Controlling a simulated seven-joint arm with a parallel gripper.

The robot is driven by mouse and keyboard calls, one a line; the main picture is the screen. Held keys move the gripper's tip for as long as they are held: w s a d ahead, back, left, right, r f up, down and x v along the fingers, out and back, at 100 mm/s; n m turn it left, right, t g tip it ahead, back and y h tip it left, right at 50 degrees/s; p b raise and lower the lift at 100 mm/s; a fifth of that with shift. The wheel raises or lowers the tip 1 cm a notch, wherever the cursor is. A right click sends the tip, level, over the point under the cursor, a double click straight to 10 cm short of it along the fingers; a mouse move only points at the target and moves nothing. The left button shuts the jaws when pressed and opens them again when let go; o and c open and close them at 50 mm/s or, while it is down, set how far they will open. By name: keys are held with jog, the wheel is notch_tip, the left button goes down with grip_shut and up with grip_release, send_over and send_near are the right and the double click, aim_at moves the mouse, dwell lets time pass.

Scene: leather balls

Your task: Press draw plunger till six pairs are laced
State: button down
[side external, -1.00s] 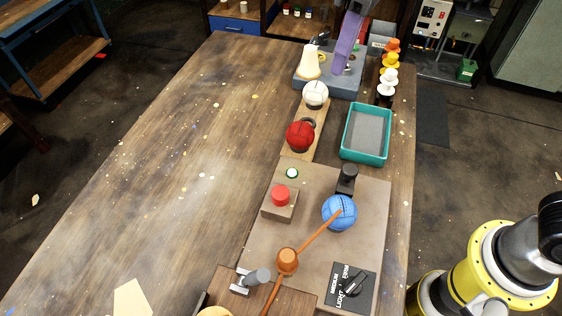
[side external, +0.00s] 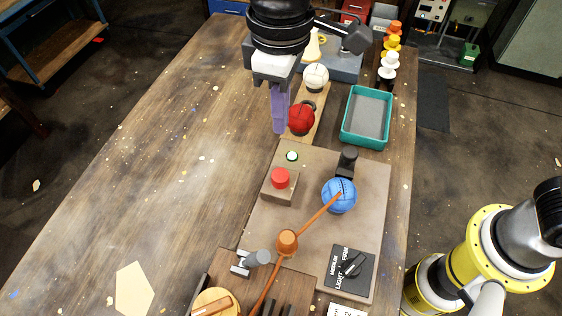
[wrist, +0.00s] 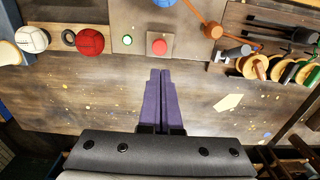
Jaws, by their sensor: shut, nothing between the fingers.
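A red round plunger cap (side external: 281,179) stands on a square block on the grey-brown board (side external: 305,272); it also shows in the wrist view (wrist: 159,47). A blue ball (side external: 339,195) with dark stitch marks sits on the board beside a black post (side external: 347,162). An orange lace runs from the ball to an orange spool (side external: 287,241). My gripper (side external: 279,131) is shut and empty, with purple fingers pointing down, above the table left of the red ball. In the wrist view my fingertips (wrist: 160,72) appear just below the red cap, apart from it.
A small round green-lit lamp (side external: 292,156) sits near the red cap. A dial (side external: 351,267) marked light, medium, firm is at the board's front. Red (side external: 301,119) and white (side external: 316,77) balls rest on a wooden strip. A teal tray (side external: 345,130) stands right. The table's left is clear.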

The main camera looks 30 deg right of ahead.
aim_at(281, 176)
notch_tip(281, 176, down, 13)
dwell(0.4)
jog(key=shift+f, duration=0.1)
jog(key=shift+f, duration=0.8)
notch_tip(281, 176, up, 14)
jog(key=shift+r, duration=0.15)
dwell(0.9)
